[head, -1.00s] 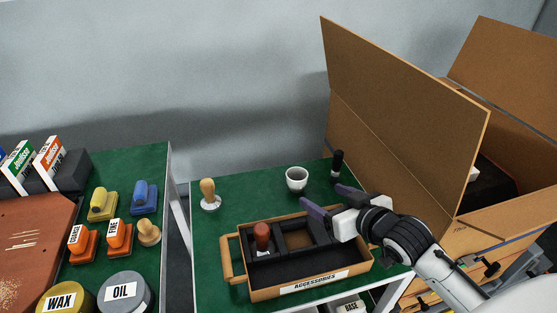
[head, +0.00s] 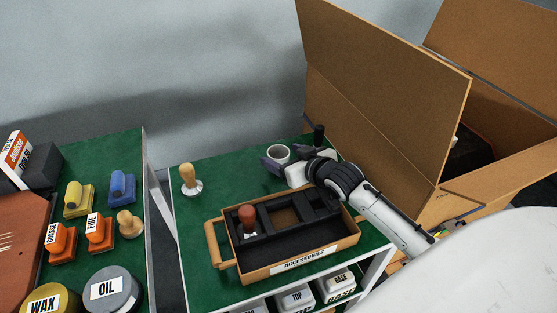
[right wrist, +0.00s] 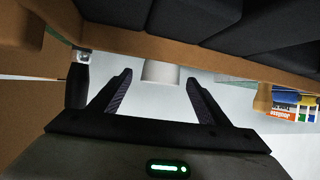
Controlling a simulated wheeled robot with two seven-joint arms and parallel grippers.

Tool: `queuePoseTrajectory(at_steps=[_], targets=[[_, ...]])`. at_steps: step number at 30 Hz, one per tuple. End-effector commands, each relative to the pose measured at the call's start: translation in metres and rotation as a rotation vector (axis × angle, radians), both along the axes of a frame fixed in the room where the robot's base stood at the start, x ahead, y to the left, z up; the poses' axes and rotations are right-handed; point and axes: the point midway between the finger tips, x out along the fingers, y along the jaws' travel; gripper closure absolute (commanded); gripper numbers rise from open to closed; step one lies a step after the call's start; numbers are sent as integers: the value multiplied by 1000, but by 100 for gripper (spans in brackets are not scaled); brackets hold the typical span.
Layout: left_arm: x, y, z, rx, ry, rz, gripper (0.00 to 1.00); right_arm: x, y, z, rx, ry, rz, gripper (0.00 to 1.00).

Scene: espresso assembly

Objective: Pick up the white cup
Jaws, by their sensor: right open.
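The white cup (head: 278,152) stands upright on the green table top, near its back edge. My right gripper (head: 285,160) is open and low at the cup, with its near finger in front of the cup's lower part in the head view. In the right wrist view the cup (right wrist: 160,73) shows in the gap between the two fingertips (right wrist: 159,78), with space on both sides. My left gripper is not in view.
A black-handled tool (head: 318,138) stands close to the right of the cup. The cardboard box (head: 385,110) rises at the right. The accessories tray (head: 245,278) lies in front, holding a red-brown-handled tool (head: 247,218). A wooden-handled tamper (head: 189,178) stands left, with clear green surface between.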

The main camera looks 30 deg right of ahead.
Motion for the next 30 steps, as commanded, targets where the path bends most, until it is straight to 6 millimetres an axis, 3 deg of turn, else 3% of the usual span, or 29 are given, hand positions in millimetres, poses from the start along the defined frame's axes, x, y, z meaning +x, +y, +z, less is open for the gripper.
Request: queuePoseTrajectory(at_steps=[7,15,23,30], targets=[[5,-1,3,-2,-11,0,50,2,0,-1,0,-1,0,30],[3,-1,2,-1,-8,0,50,2,0,-1,0,0,0,74],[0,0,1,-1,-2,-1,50,2,0,2,0,-2,0,75],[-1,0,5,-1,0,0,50,3,0,39,-2,-7,2,75]])
